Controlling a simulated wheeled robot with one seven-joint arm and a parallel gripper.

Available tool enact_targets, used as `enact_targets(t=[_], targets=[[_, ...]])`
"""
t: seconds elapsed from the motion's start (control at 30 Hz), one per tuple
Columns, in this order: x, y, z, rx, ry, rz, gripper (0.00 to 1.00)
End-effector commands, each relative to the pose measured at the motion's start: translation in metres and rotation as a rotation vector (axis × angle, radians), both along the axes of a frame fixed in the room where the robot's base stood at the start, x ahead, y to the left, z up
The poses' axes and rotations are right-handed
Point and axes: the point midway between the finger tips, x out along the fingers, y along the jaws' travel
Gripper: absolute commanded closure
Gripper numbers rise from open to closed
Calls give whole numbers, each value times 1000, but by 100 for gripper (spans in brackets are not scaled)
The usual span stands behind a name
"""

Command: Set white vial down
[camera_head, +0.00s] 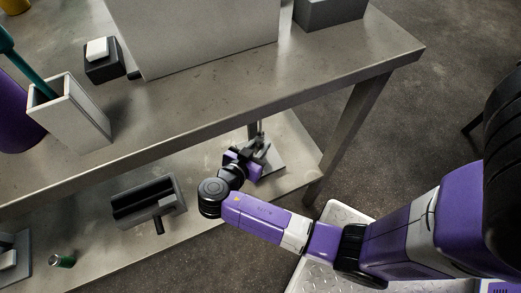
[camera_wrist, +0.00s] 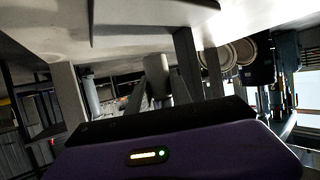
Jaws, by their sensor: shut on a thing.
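My gripper (camera_head: 256,150) reaches in under the table top, over the right end of the lower shelf, beside a small stand with an upright post (camera_head: 272,158). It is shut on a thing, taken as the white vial. In the head view the vial is too small and covered to make out. In the wrist view a pale grey upright cylinder (camera_wrist: 157,78) shows beyond my purple gripper body; I cannot tell for certain that it is the vial.
The table top (camera_head: 330,75) overhangs the lower shelf (camera_head: 205,250). A tall open grey box (camera_head: 75,115) stands on the table top.

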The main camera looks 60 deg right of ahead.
Motion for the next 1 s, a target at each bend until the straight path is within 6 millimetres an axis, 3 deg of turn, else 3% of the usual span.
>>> enact_targets(t=[0.17,0.4,0.77,0.8,0.9,1.0], targets=[[0,-6,-5,0,1,3,100],[0,-6,-35,0,1,2,100],[0,-6,-38,0,0,1,100],[0,-6,-37,0,0,1,69],[0,-6,-37,0,1,1,52],[0,-6,-37,0,1,1,52]])
